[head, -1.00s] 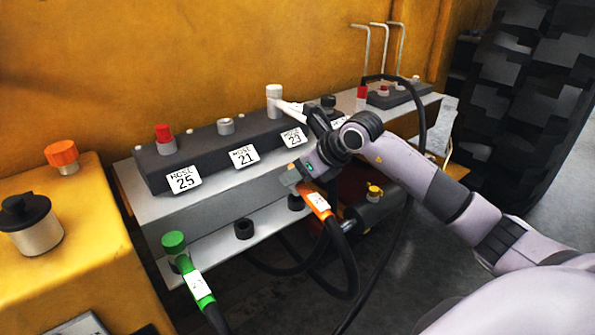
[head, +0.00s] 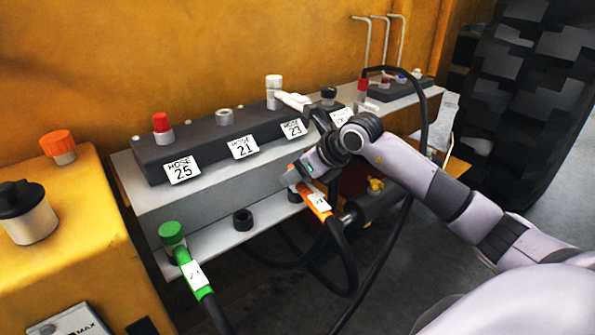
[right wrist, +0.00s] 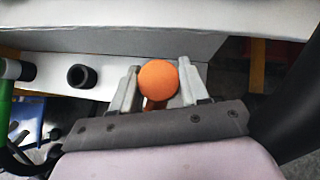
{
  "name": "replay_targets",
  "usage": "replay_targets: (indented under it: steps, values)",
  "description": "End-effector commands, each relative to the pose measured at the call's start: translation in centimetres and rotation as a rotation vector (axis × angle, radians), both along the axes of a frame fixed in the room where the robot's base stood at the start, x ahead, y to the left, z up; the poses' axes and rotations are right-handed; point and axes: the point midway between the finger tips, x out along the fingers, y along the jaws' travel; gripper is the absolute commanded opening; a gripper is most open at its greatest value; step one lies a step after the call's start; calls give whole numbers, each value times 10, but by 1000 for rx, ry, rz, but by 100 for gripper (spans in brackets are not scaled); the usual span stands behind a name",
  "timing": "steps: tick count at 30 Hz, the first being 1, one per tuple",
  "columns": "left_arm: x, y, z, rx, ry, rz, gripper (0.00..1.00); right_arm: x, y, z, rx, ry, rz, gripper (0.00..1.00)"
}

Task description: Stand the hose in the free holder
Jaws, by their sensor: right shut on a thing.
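My right gripper (head: 297,178) is shut on the orange hose (head: 309,193), near its upper end, in front of the bench edge. The hose has a white label and a black tube hanging below. In the right wrist view its round orange end (right wrist: 158,76) sits between the two fingers. A black ring holder (head: 243,220) on the lower shelf is empty; it also shows in the right wrist view (right wrist: 81,76). Another dark holder (head: 294,195) is partly hidden behind the held hose. The green hose (head: 193,272) is at the shelf's left end. My left gripper is out of view.
The dark manifold block (head: 207,146) above has labels 25, 21 and 23, with red, grey and white fittings. A black hose (head: 424,120) loops down at the right. A yellow housing (head: 95,215) stands left. A dark cylinder (head: 378,210) lies beside the held hose.

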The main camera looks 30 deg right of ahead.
Motion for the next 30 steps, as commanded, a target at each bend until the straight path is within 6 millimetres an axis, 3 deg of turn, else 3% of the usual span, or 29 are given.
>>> replay_targets:
  steps: [9, 10, 12, 24, 30]
  values:
    - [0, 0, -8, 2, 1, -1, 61, 0, 0, -8, 1, -4, -1, 0]
    - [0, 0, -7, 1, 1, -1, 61, 0, 0, -7, 1, -4, -1, 51]
    - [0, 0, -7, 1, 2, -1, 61, 0, 0, -6, 1, -4, -1, 74]
    - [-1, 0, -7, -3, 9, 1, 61, 0, 0, -8, 0, 1, 0, 74]
    - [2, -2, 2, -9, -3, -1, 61, -20, -9, 14, -4, -3, -1, 74]
